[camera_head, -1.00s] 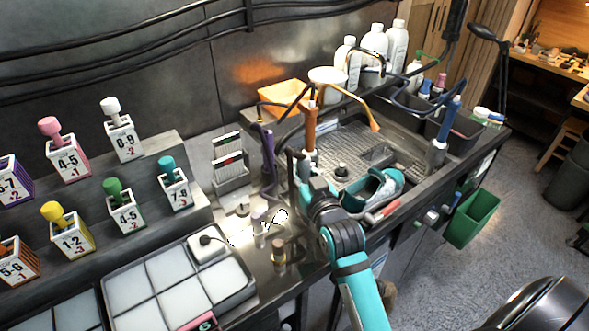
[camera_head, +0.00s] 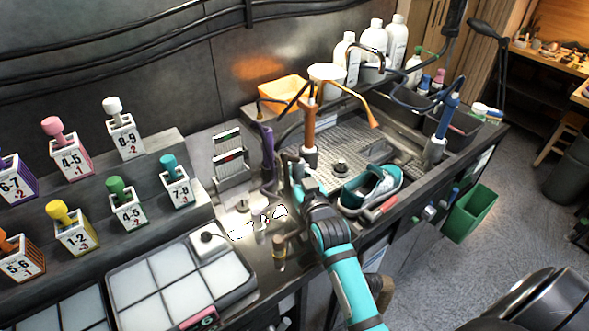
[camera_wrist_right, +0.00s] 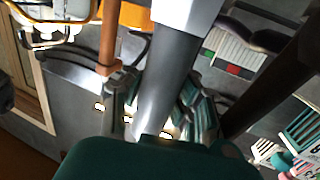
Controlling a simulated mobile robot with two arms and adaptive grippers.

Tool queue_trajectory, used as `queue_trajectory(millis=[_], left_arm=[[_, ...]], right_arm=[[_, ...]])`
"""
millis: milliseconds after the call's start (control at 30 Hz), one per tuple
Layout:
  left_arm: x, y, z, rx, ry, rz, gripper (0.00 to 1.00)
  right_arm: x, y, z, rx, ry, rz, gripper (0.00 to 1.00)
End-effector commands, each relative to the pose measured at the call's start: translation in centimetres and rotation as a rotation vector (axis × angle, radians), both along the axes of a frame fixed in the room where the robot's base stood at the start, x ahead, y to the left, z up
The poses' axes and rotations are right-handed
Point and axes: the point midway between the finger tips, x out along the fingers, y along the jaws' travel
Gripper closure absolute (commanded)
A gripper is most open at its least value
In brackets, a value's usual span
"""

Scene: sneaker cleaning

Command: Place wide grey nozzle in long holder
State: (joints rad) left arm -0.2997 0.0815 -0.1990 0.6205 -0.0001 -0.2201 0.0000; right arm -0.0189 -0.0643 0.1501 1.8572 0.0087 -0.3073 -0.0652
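My right gripper (camera_head: 294,170) is over the counter, between a purple handle and an orange handle. In the right wrist view its linkages flank a grey cylinder (camera_wrist_right: 167,85), wide and with a pale block at its top. This may be the wide grey nozzle. I cannot tell whether the fingers touch it, since its lower end is partly hidden by the green gripper body. A slotted upright holder (camera_head: 230,158) with red and green marks stands left of the purple handle; whether it is the long holder is unclear. My left gripper is not in view.
The purple handle (camera_head: 268,146) and orange handle (camera_head: 308,125) stand close by the right gripper. Small parts and a brass-coloured piece (camera_head: 279,247) are on the shiny counter. Numbered boxes line the left shelf.

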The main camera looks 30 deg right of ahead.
Motion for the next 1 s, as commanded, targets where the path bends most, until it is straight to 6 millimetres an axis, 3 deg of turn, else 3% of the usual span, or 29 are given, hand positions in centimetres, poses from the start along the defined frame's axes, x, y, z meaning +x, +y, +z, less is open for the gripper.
queue_trajectory(millis=[33, 200, 567, 1000], left_arm=[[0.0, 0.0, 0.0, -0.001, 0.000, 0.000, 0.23], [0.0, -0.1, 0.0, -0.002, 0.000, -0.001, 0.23], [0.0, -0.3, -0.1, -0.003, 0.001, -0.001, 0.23], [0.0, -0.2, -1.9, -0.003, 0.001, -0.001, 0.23]], right_arm=[[0.0, 0.0, 0.0, 0.000, 0.000, 0.000, 0.83], [0.0, 0.0, 0.0, 0.000, 0.000, 0.000, 0.60], [-0.5, 0.1, 0.1, 0.000, 0.001, 0.000, 0.60], [-8.9, 1.3, 0.3, 0.000, 0.002, 0.000, 0.60]])
